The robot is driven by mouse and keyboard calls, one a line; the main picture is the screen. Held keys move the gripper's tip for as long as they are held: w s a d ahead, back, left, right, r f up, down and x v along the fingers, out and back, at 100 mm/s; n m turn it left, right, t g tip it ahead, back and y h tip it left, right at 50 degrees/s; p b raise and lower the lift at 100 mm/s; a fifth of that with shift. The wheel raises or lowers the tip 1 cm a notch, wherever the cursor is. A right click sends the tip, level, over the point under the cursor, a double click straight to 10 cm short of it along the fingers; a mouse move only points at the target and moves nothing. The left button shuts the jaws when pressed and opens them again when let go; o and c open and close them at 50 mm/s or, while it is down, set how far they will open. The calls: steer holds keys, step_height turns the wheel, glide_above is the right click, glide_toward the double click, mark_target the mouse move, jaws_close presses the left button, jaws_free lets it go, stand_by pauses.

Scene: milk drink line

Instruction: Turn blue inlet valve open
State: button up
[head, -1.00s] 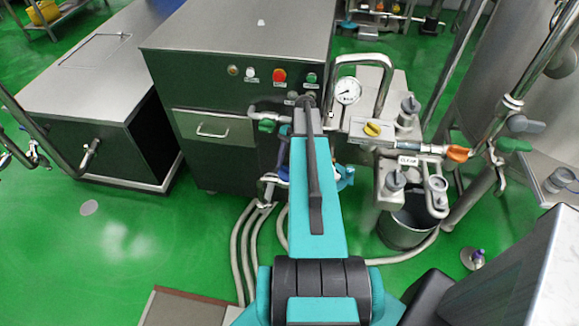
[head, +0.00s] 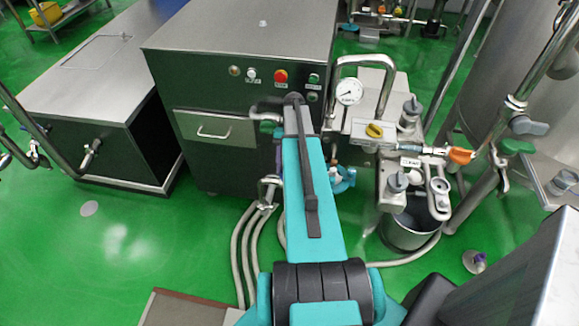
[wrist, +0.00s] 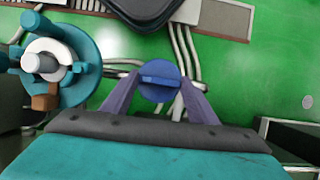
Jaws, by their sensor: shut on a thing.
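The blue inlet valve (wrist: 158,80) shows in the wrist view as a round blue knob with a raised bar lying nearly level across the picture. My gripper (wrist: 159,86) has its two purple fingers closed on the knob from the left and right. In the head view my own arm covers the fingertips and the knob, so the valve body behind the knob cannot be seen.
A teal pump-like body (wrist: 65,60) with a white hub stands close left of my gripper. Grey hoses (head: 247,240) run over the green floor. The cabinet (head: 225,100) stands behind, and the gauge (head: 349,91) and yellow-knobbed valve (head: 374,130) are to the right.

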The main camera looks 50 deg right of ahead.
steer(key=shift+s, duration=0.1)
steer(key=o, duration=1)
steer(key=shift+o, duration=0.2)
steer(key=shift+r, duration=0.15)
steer(key=p+v, duration=0.7)
steer(key=v, duration=0.6)
steer(key=shift+d+r, duration=0.2)
steer(key=shift+d, duration=0.05)
